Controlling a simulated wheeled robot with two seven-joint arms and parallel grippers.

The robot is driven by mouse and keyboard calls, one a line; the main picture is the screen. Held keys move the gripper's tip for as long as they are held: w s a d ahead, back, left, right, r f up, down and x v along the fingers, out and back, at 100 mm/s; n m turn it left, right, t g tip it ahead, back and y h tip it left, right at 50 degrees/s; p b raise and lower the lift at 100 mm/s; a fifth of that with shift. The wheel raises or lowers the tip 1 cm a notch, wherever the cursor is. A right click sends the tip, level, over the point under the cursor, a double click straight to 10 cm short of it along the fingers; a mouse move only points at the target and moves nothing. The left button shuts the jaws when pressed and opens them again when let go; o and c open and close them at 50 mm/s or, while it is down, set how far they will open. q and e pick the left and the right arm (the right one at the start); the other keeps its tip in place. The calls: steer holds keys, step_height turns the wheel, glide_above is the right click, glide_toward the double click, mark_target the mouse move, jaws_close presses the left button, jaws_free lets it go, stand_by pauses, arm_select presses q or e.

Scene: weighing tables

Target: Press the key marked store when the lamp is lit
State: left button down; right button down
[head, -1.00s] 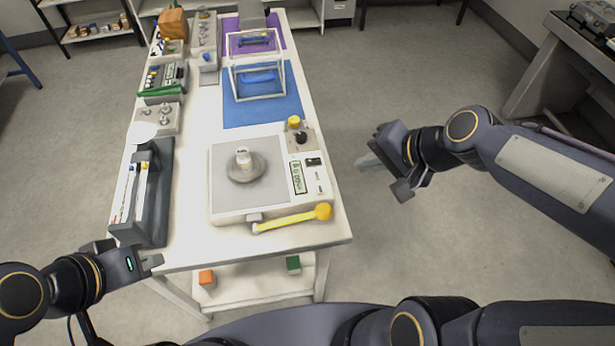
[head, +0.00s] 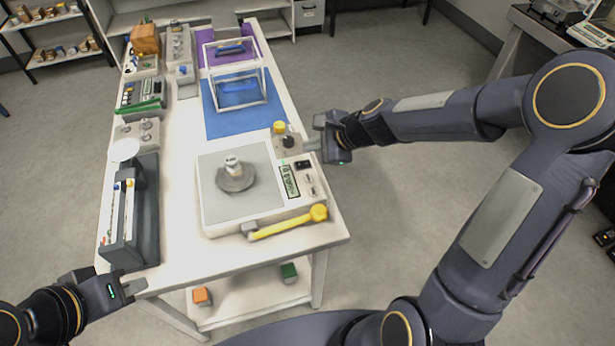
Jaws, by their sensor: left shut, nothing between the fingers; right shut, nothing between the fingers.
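A white balance (head: 225,215) stands at the table's near end with a small white container (head: 232,166) on its pan. Its green display (head: 289,180) shows dark digits too small to read. Keys (head: 309,180) sit right of the display; their markings are not legible, so I cannot tell which is store. A yellow dome (head: 279,127) stands by a black knob (head: 288,142) on a small box behind the balance; I cannot tell whether it is a lit lamp. My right gripper (head: 312,144) is shut, beside that box. My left gripper (head: 134,287) is shut at the table's near left corner.
A yellow-handled bar (head: 285,223) lies along the balance's front. A dark stand (head: 145,215) is at the left edge. A clear-framed box (head: 238,97) stands on a blue mat (head: 215,126). The table (head: 182,180) is bare between stand and balance.

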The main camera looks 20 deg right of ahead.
mark_target(312, 180)
steer(key=shift+f, duration=0.15)
step_height(312, 180, down, 9)
steer(key=b, duration=0.8)
steer(key=shift+r, duration=0.2)
stand_by(1.4)
steer(key=shift+f+b, duration=0.4)
steer(key=shift+b, duration=0.15)
steer(key=shift+f+b, duration=0.35)
stand_by(0.3)
steer(key=shift+r, duration=0.1)
steer(key=shift+r+p, duration=0.75)
